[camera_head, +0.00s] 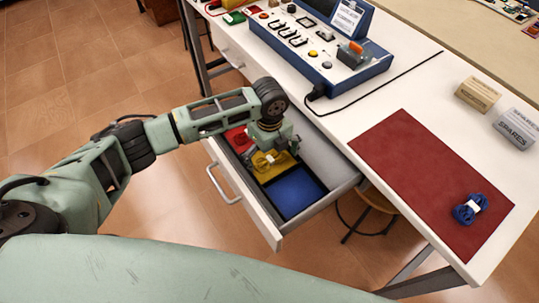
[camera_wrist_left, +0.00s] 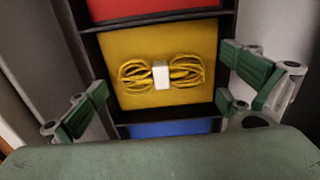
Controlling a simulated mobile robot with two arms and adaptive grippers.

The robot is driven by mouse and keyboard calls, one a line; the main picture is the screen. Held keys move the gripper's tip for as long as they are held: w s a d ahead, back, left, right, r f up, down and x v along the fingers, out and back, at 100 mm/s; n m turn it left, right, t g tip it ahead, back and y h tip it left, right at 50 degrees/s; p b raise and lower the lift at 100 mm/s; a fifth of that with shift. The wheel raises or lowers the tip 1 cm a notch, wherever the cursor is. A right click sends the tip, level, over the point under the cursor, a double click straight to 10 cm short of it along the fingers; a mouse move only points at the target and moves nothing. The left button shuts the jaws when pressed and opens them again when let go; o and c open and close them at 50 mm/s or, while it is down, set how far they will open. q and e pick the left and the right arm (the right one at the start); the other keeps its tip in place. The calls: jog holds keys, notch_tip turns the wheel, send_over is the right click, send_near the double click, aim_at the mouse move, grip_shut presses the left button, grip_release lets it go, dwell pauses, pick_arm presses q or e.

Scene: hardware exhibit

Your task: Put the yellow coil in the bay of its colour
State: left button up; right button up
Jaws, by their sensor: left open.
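The yellow coil (camera_wrist_left: 188,72), bound with a white band, lies in the yellow bay (camera_wrist_left: 140,44) of the open drawer (camera_head: 283,233). It also shows in the head view (camera_head: 262,160), partly beside my gripper. My left gripper (camera_head: 276,153) is over the yellow bay, pointing down. In the left wrist view its fingers (camera_wrist_left: 165,100) are wide apart, with the coil between and beyond them, and nothing is held. The red bay (camera_head: 237,138) and the blue bay (camera_head: 295,192) lie on either side of the yellow one. My right gripper is out of view.
A blue coil (camera_head: 469,208) lies on the dark red mat (camera_head: 415,165) on the white table. A blue control box (camera_head: 318,55) with a black cable stands behind the drawer. Two small boxes (camera_head: 478,94) (camera_head: 516,127) stand at the right. The drawer walls surround my left gripper closely.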

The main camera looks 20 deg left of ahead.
aim_at(270, 159)
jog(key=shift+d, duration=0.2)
pick_arm(q)
jog(key=shift+r, duration=0.15)
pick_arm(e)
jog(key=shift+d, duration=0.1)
pick_arm(q)
jog(key=shift+r, duration=0.35)
notch_tip(270, 159, up, 11)
jog(key=shift+r, duration=0.2)
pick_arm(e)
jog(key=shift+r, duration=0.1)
pick_arm(q)
jog(key=shift+s+f, duration=0.1)
